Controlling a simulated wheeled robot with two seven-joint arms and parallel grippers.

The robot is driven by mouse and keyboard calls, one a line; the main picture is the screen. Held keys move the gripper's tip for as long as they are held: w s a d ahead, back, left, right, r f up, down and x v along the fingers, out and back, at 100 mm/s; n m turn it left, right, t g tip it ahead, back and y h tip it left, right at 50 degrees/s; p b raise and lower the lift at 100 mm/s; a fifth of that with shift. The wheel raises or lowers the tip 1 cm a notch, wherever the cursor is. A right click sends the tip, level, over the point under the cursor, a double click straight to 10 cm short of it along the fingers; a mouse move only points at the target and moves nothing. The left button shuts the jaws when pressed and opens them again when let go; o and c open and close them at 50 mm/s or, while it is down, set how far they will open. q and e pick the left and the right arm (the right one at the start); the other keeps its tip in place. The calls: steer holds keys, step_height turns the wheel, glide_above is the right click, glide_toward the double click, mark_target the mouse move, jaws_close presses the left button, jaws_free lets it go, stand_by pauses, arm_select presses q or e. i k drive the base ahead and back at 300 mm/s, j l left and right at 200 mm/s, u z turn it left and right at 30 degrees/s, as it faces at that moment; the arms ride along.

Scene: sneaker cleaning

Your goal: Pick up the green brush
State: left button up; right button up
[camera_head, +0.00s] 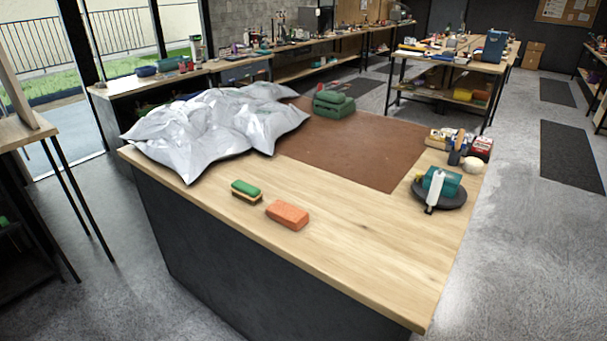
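A small green brush (246,191) lies near the front edge of the wooden table (340,233), left of centre. Its top is green and a yellowish and dark layer shows beneath it. An orange-red block (288,214) lies to its right and slightly nearer, with a small gap between them. Neither of my grippers shows in the head view.
Crumpled silver bags (205,130) cover the table's left part behind the brush. A brown mat (350,148) lies mid-table with a green stacked object (334,104) at its back. A dark round tray (455,203) with a teal item stands at right. The front right surface is clear.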

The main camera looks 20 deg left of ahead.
mark_target(250, 195)
steer(key=i+j+z, duration=0.25)
steer(key=j, duration=0.55)
steer(key=j+z, duration=0.2)
steer(key=j, duration=0.6)
steer(key=i+j+z, duration=0.1)
steer(key=j+z, duration=0.15)
steer(key=j, duration=0.65)
